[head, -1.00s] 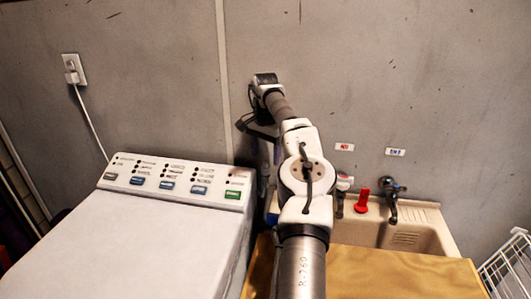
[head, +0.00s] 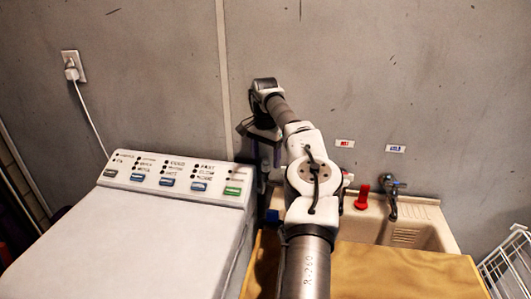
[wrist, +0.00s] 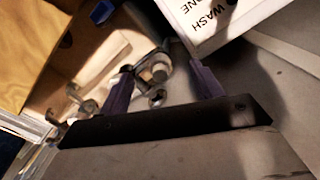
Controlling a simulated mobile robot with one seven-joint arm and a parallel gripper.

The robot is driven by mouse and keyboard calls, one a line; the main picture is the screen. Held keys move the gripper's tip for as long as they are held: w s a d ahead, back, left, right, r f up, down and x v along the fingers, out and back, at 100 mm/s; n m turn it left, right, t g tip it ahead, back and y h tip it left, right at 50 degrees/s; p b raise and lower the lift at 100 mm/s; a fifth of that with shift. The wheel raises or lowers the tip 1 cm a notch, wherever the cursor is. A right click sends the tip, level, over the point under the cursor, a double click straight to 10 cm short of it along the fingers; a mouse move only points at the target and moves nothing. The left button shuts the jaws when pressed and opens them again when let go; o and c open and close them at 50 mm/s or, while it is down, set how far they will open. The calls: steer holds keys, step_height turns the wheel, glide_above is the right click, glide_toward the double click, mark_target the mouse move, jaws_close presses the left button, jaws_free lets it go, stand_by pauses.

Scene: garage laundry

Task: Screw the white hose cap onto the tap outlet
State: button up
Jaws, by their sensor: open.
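My gripper (wrist: 161,66) shows in the wrist view with two purple fingers apart. A rounded, pale metallic fitting (wrist: 157,72) lies between the fingertips in that picture. I cannot tell whether it is the white hose cap or part of a tap, or whether a finger touches it. A dark tap (head: 392,198) stands at the sink below the blue-lettered label. Another tap below the red-lettered label is almost fully hidden by my arm. I cannot clearly make out the white hose cap.
A white washer (head: 130,235) with a button panel stands left of the beige sink (head: 425,232). A red object (head: 361,198) stands on the sink ledge. A wooden board (head: 400,275) lies in front. A blue object (head: 272,215) sits left of my arm. A white wire rack (head: 505,262) stands right.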

steer(key=shift+f, duration=1.15)
jaws_close()
stand_by(1.4)
steer(key=m, duration=0.4)
steer(key=shift+m, duration=0.8)
